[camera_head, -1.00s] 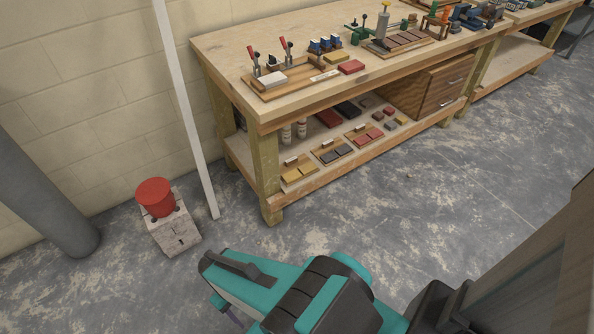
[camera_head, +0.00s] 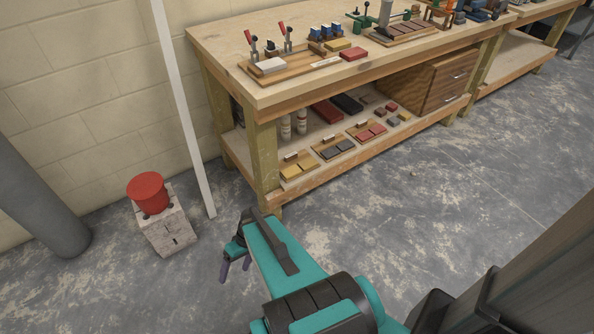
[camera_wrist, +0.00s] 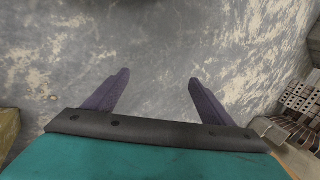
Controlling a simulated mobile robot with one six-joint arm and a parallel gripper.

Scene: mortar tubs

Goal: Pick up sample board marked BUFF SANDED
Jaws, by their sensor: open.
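Three small wooden sample boards lie in a row on the bench's lower shelf in the head view. The nearest one (camera_head: 299,177) bears yellow-buff pieces, the middle one (camera_head: 322,150) dark grey pieces, and the far one (camera_head: 357,135) red pieces. Each has a small pale label block at its back; the writing is too small to read, so I cannot tell which says BUFF SANDED. My gripper (camera_head: 235,268) is open and empty over the floor, in front and left of the shelf's near end. In the wrist view its two fingers (camera_wrist: 158,78) are apart above bare concrete.
The workbench (camera_head: 222,45) carries clamps and blocks on top; its near leg (camera_head: 264,165) stands close to my gripper. White bottles (camera_head: 301,122) stand behind the boards. A block with a red bucket (camera_head: 148,192) and a white pole (camera_head: 183,110) are at left. The floor (camera_head: 440,190) at right is clear.

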